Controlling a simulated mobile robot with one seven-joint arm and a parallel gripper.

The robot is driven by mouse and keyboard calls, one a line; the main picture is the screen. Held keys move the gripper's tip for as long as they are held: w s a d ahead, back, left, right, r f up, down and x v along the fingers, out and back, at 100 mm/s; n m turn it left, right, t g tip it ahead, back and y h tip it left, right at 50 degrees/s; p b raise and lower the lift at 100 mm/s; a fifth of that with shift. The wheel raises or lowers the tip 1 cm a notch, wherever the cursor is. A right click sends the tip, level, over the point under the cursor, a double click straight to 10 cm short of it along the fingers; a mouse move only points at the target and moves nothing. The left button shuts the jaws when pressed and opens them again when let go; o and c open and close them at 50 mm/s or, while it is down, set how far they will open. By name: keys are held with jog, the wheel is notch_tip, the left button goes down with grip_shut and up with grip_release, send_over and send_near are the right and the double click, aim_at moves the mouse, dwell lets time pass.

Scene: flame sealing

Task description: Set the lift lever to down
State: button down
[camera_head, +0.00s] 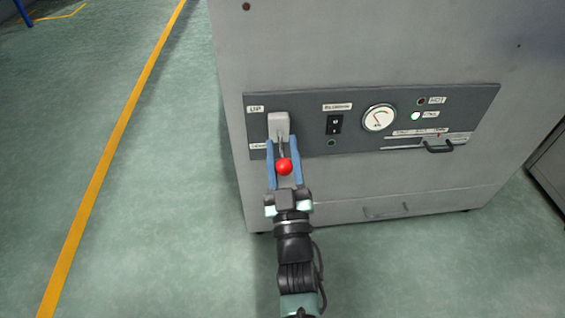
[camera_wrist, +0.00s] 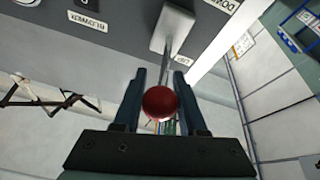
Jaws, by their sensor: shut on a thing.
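The lift lever is at the left end of the dark control panel (camera_head: 350,151). Its light grey mount (camera_head: 279,125) and thin shaft (camera_wrist: 167,62) show, with a red ball knob (camera_head: 284,167) at the end. The UP label (camera_head: 255,109) is above left of the mount and a lower label (camera_head: 258,146) is below it. My gripper (camera_head: 281,143) is shut on the lever, its two blue fingers either side of the knob. In the wrist view the red knob (camera_wrist: 160,102) sits between the fingers. The shaft points out toward me; its exact tilt is hard to tell.
A drawer handle (camera_head: 386,211) is lower on the grey cabinet. The floor on the left is clear.

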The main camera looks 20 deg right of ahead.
aim_at(280, 142)
notch_tip(280, 142, down, 2)
jog(key=shift+s+b, duration=0.15)
jog(key=shift+b, duration=0.75)
jog(key=shift+f+b, duration=0.4)
jog(key=shift+f, duration=0.65)
jog(key=shift+w+r, duration=0.1)
jog(key=shift+w, duration=0.1)
jog(key=shift+c, duration=2.3)
grip_release()
jog(key=shift+r, duration=0.15)
jog(key=shift+s+a+f+p, duration=0.2)
jog(key=shift+s+p, duration=0.1)
jog(key=shift+s, duration=0.25)
jog(key=p+v, duration=0.4)
jog(key=v, duration=0.7)
jog(key=shift+s+f, duration=0.15)
jog(key=shift+s, duration=0.2)
